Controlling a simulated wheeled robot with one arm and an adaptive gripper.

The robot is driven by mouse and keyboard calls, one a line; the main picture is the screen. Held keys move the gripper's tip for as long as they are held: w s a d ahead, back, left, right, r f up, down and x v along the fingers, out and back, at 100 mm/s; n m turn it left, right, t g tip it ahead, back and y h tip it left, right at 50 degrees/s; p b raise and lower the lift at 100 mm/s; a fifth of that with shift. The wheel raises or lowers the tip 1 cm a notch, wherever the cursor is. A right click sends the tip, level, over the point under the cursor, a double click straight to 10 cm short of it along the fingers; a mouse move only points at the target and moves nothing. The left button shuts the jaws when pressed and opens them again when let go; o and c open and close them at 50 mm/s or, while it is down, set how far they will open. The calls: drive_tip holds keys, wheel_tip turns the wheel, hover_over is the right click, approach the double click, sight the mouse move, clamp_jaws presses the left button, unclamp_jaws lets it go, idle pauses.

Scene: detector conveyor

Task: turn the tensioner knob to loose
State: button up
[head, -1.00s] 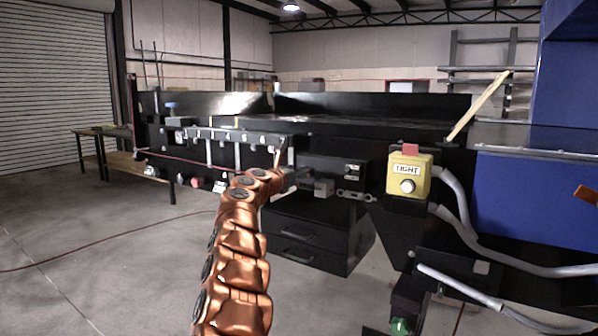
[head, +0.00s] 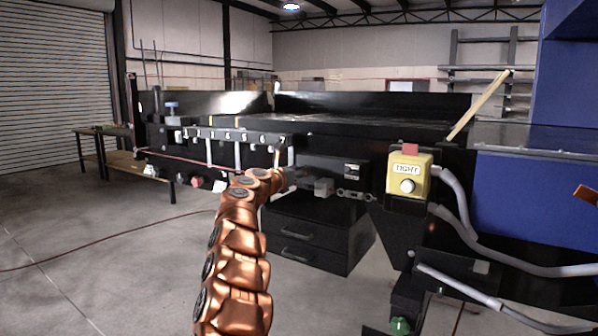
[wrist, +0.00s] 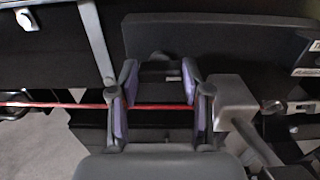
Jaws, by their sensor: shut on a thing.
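A yellow box (head: 423,172) on the right of the black machine carries a label reading TIGHT, a round pale knob (head: 407,186) below it and a red top. Nothing touches this knob. My gripper (wrist: 160,95) is in front of the machine, well left of the yellow box. In the head view it is mostly hidden by my copper arm. In the wrist view its two purple-padded fingers stand apart on either side of a dark part (wrist: 160,72). I cannot tell whether this part is the tensioner knob.
A grey block (wrist: 225,105) stands close to the right of my gripper; it also shows in the head view (head: 322,186). A red line (wrist: 60,105) crosses near the fingers. Black drawers (head: 300,240) stand below. Grey conduits (head: 455,205) run from the yellow box.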

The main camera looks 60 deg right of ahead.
drive_tip(key=shift+r, duration=0.1)
drive_tip(key=n+p, duration=0.3)
drive_tip(key=n, duration=0.2)
drive_tip(key=shift+w+r+p, duration=0.15)
drive_tip(key=shift+r+p, duration=0.05)
drive_tip(key=shift+p, duration=0.15)
drive_tip(key=n+p, duration=0.2)
drive_tip(key=n, duration=0.1)
drive_tip(key=shift+n+p, duration=0.4)
drive_tip(key=n+p, duration=0.6)
drive_tip(key=n, duration=0.1)
drive_tip(key=n+p, duration=0.1)
drive_tip(key=shift+w+f+n, duration=0.1)
drive_tip(key=shift+f+n, duration=0.2)
drive_tip(key=shift+f+n+p, duration=0.1)
drive_tip(key=shift+n+p, duration=0.2)
drive_tip(key=shift+p, duration=0.1)
drive_tip(key=o, duration=1.2)
drive_tip(key=shift+c, duration=0.2)
drive_tip(key=shift+a, duration=0.1)
